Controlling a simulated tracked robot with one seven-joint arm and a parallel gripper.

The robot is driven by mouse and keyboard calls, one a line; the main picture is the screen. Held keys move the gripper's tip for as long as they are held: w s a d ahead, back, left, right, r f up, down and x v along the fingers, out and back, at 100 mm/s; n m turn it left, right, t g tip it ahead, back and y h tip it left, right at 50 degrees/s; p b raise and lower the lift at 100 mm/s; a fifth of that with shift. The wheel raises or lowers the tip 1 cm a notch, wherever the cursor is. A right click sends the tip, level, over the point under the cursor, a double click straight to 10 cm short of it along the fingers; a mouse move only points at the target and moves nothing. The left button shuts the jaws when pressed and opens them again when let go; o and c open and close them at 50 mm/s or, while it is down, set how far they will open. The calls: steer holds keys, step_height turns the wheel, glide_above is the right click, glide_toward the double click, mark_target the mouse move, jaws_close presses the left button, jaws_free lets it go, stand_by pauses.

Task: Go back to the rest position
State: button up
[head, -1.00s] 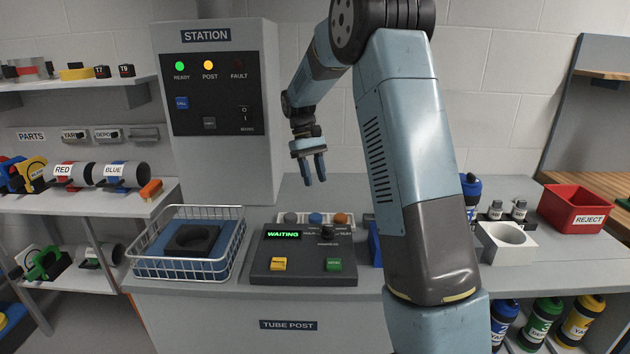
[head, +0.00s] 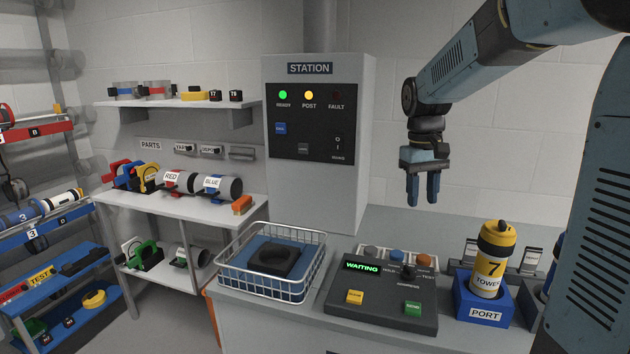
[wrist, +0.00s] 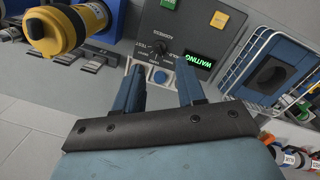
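My gripper (head: 423,188) hangs pointing down above the back of the counter, to the right of the station cabinet (head: 315,220). Its two blue fingers are apart with nothing between them. In the wrist view the fingers (wrist: 160,85) are also spread and empty, with the control panel beyond them. The upper part of my arm reaches in from the right of the head view.
The control panel (head: 385,303) reads WAITING. A wire basket (head: 262,290) with a dark block stands left of it. Shelves with parts (head: 170,210) are further left.

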steer(key=s+r+m+t, duration=0.1)
steer(key=s+t, duration=0.5)
steer(key=s, duration=1.6)
steer(key=shift+a+m+y, duration=0.15)
steer(key=shift+m+y, duration=0.25)
steer(key=shift+m, duration=0.1)
